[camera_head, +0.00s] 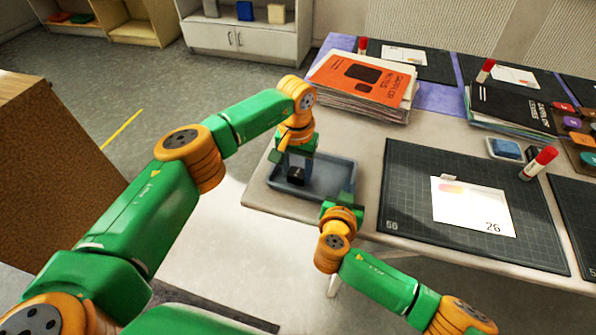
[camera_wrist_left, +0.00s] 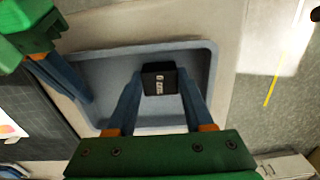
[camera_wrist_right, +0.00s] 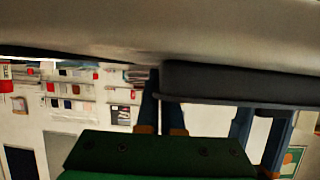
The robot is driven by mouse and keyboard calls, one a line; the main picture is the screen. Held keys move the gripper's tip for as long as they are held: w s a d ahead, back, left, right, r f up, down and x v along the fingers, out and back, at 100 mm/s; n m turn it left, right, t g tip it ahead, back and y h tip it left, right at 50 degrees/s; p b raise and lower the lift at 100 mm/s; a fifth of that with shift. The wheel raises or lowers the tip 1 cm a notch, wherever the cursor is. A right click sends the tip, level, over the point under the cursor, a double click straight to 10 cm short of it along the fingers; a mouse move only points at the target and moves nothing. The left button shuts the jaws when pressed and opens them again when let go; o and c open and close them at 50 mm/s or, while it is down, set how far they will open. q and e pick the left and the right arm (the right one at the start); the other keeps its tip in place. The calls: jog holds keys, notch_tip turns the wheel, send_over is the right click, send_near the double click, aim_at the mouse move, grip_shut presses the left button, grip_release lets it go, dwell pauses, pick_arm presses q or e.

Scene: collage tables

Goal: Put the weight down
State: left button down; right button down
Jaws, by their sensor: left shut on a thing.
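The weight is a small black block (camera_head: 297,176) with white marks on its face, also in the left wrist view (camera_wrist_left: 158,80). My left gripper (camera_head: 296,170) points down and is shut on it, one finger on each side. The weight is inside the blue-grey tray (camera_head: 342,172), over its floor; I cannot tell whether it touches the bottom. My right gripper (camera_head: 342,200) is at the tray's right front rim. In the right wrist view its fingers (camera_wrist_right: 163,112) are close together beside the tray wall (camera_wrist_right: 240,88), which partly hides one; I cannot tell whether they pinch it.
The tray lies at the table's left front corner. Behind stands a stack of orange booklets (camera_head: 362,82). A brown cabinet (camera_head: 45,150) is at left.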

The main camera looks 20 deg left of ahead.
aim_at(297, 173)
pick_arm(q)
jog(key=shift+f, duration=0.45)
jog(key=shift+f, duration=0.25)
jog(key=shift+c, duration=1.4)
grip_release()
jog(key=shift+r, duration=0.15)
pick_arm(e)
jog(key=c, duration=1)
grip_release()
pick_arm(q)
notch_tip(297, 173, up, 13)
